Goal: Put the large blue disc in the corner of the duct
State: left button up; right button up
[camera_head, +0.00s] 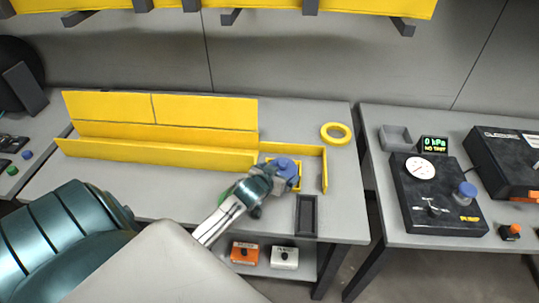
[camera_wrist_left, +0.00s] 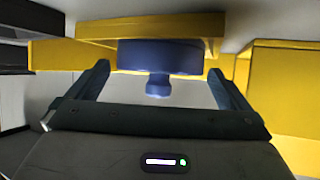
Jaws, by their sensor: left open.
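The large blue disc (camera_head: 286,164) sits at the right end of the yellow duct (camera_head: 160,148), by its corner section (camera_head: 310,150). In the left wrist view the disc (camera_wrist_left: 160,56) has a small knob toward me and a yellow duct part (camera_wrist_left: 150,28) right behind it. My left gripper (camera_head: 277,174) is at the disc in the head view and partly covers it. In the left wrist view its open fingers (camera_wrist_left: 160,88) stand on either side of the disc's knob, with gaps. Whether the disc touches the duct walls I cannot tell. My right gripper is not in view.
A yellow ring (camera_head: 336,133) lies at the table's back right, and a dark tray (camera_head: 306,215) near its front edge. A gauge unit (camera_head: 430,195) stands on the right table beyond a gap. Orange (camera_head: 245,252) and white (camera_head: 285,257) boxes sit on a lower shelf.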

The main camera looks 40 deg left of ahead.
pick_arm(q)
jog(key=b+v, duration=0.1)
jog(key=v, duration=0.9)
